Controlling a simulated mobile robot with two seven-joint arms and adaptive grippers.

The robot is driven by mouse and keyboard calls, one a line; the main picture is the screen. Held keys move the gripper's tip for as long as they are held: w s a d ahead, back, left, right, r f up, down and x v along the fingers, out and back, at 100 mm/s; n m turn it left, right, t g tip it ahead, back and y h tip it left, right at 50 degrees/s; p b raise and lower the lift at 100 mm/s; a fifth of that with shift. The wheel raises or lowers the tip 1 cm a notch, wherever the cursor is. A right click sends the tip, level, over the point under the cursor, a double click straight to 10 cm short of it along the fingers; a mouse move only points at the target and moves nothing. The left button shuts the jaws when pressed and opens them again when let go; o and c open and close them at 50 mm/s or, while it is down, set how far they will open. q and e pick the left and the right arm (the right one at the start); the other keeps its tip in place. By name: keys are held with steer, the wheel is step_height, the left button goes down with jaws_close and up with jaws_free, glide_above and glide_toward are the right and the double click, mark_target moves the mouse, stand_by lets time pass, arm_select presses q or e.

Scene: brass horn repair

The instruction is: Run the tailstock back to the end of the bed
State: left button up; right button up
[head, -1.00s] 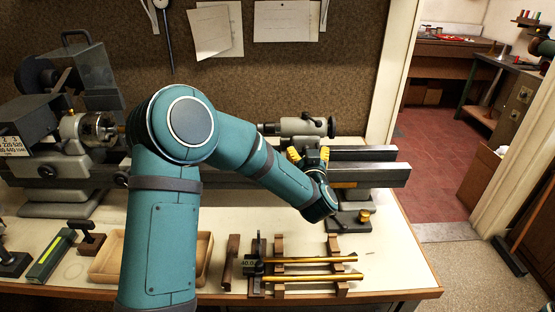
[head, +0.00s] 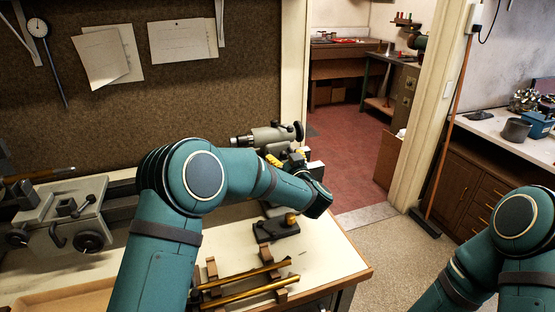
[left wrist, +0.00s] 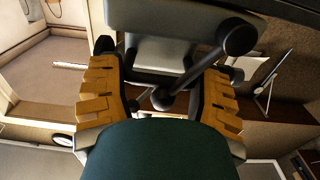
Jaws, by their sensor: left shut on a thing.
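The grey tailstock (head: 268,134) sits at the right end of the lathe bed (head: 122,203) in the head view, with its handwheel (head: 299,131) facing right. My left gripper (head: 286,158) has its yellow fingers at the tailstock's near side, partly hidden behind my own forearm. In the left wrist view my left gripper (left wrist: 160,103) has its fingers on both sides of a dark lever (left wrist: 205,62) with a round knob, below the grey tailstock body (left wrist: 165,22). It is shut on the tailstock. My right arm shows at the lower right; its gripper is out of frame.
The carriage (head: 66,215) stands on the bed at the left. Brass tubes (head: 243,291) lie on wooden rests at the bench front. The bench ends at the right, before open floor (head: 375,250).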

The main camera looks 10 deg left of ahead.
arm_select(q)
steer(key=shift+a+r, duration=0.1)
steer(key=o, duration=0.9)
steer(key=shift+c, duration=0.2)
steer(key=o, duration=0.4)
steer(key=shift+w, duration=0.15)
steer(key=v, duration=1.2)
